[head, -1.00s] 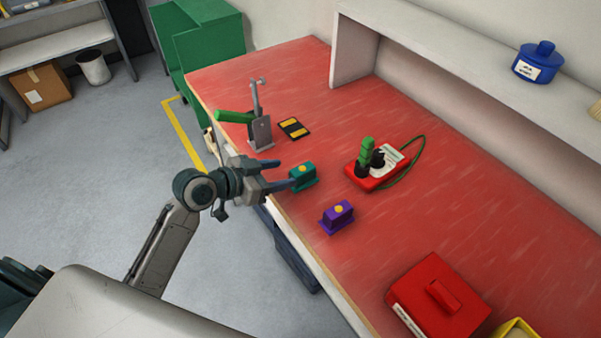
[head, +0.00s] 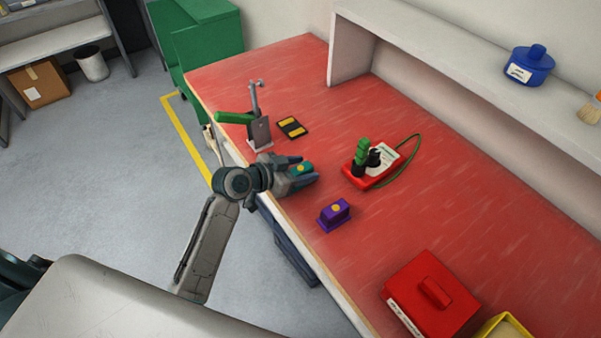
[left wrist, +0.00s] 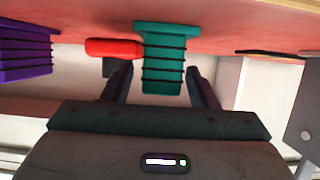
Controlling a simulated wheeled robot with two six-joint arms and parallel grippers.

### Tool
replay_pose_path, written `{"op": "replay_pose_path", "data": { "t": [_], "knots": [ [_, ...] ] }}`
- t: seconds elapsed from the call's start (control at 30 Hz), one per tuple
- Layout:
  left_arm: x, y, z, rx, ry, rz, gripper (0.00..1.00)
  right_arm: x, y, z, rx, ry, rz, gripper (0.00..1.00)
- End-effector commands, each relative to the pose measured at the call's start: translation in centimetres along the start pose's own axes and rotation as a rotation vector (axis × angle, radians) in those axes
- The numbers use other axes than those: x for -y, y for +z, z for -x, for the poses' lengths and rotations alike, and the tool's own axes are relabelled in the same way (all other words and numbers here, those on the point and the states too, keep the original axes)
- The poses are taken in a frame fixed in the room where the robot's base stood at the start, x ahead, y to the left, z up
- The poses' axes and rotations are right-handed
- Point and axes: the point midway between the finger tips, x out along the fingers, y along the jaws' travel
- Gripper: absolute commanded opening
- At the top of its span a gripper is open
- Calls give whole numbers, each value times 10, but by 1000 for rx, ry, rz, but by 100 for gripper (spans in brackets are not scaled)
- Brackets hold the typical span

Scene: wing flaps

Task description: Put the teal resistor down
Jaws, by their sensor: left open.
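The teal resistor (head: 301,169), with a yellow dot on top, stands on the red bench top near its front edge. My left gripper (head: 308,168) reaches in from the left with its fingers either side of the resistor. In the left wrist view, where the bench is at the top, the ribbed teal resistor (left wrist: 163,62) sits between the open fingers (left wrist: 160,75), with a gap on each side. Its flange appears to rest on the bench. My right gripper is not in view.
A purple resistor (head: 334,214) stands to the right along the bench. Behind are a red meter (head: 371,178) with a green lead and a yellow-and-black pad (head: 292,127). A stand with a green handle (head: 235,118) is just left. A red box (head: 434,295) lies farther right.

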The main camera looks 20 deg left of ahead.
Motion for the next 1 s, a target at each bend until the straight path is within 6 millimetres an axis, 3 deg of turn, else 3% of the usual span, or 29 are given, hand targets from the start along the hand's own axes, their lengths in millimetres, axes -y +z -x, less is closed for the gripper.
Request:
{"op": "replay_pose_path", "data": {
  "t": [0.07,0.3,0.67,0.97,1.0],
  "knots": [
    [0,0,0,0,0,0,49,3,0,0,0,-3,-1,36],
    [0,0,0,0,0,0,2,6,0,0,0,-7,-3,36],
    [0,-3,2,-2,-1,-2,0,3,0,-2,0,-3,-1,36],
    [0,-33,15,-4,-2,-4,0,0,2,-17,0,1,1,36],
    [-7,-27,22,0,0,-2,0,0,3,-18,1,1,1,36]
  ]
}}
